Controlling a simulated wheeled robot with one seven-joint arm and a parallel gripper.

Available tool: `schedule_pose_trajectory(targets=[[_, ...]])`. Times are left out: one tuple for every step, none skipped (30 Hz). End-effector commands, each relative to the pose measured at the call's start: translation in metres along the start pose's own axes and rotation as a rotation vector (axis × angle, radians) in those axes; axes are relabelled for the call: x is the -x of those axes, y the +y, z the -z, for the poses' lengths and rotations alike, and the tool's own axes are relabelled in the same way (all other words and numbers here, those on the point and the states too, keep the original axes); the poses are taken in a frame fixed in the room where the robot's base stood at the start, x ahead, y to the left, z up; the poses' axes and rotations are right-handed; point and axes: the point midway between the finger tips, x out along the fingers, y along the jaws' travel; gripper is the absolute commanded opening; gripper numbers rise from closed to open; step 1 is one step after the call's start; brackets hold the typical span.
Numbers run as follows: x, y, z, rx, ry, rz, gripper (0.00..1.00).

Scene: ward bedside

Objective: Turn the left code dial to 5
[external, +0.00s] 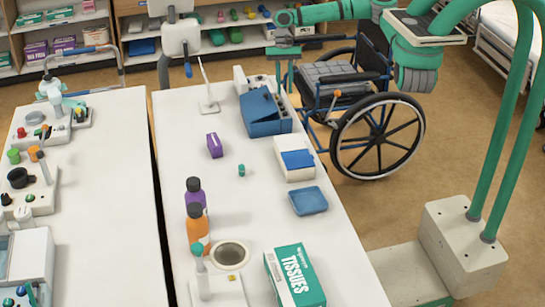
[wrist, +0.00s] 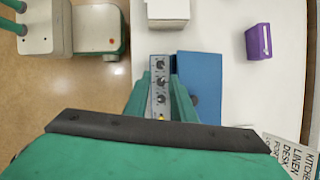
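The blue lockbox (external: 262,112) stands near the right edge of the white table, and it also shows in the wrist view (wrist: 200,80). Along its side is a grey strip (wrist: 154,112) carrying a row of three dark dials, an upper (wrist: 160,65), a middle (wrist: 162,83) and a lower one (wrist: 162,99). Their marks are too small to read. My gripper (wrist: 161,90) points down over the strip, one green finger on each side, with a gap between them. It also shows above the box in the external view (external: 285,70). I cannot tell whether it touches a dial.
A purple box (external: 214,145), a small green cylinder (external: 241,170), a white box with a blue top (external: 294,158) and a blue tray (external: 308,201) stand nearby. A sign on a stand (external: 208,104) is left of the lockbox. A wheelchair (external: 372,130) is beyond the table edge.

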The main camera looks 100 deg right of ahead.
Motion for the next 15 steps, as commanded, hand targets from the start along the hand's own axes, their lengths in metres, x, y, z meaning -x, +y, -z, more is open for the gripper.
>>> schedule_pose_trajectory(targets=[[-0.010,0.000,-0.001,0.002,-0.003,-0.003,0.23],[-0.016,0.000,-0.001,0.001,-0.003,-0.003,0.23],[-0.023,0.000,-0.001,0.001,-0.003,-0.001,0.23],[-0.028,0.000,-0.001,0.001,-0.003,-0.002,0.23],[-0.034,0.000,-0.001,0.000,-0.003,-0.002,0.23],[-0.041,0.000,-0.001,0.001,-0.003,-0.002,0.23],[-0.045,0.000,-0.001,0.001,-0.003,-0.001,0.23],[-0.050,0.000,-0.002,0.002,-0.003,-0.001,0.23],[-0.055,0.000,-0.002,0.001,-0.003,-0.002,0.23],[-0.059,0.000,-0.001,0.001,-0.003,-0.001,0.23],[-0.062,-0.001,-0.001,0.001,-0.003,0.000,0.23],[-0.066,-0.001,-0.001,0.001,-0.002,0.000,0.23],[-0.068,-0.001,-0.001,0.001,-0.001,0.000,0.23],[-0.070,-0.001,-0.001,0.001,-0.001,0.000,0.23],[-0.072,-0.001,-0.001,0.000,-0.002,0.000,0.23]])
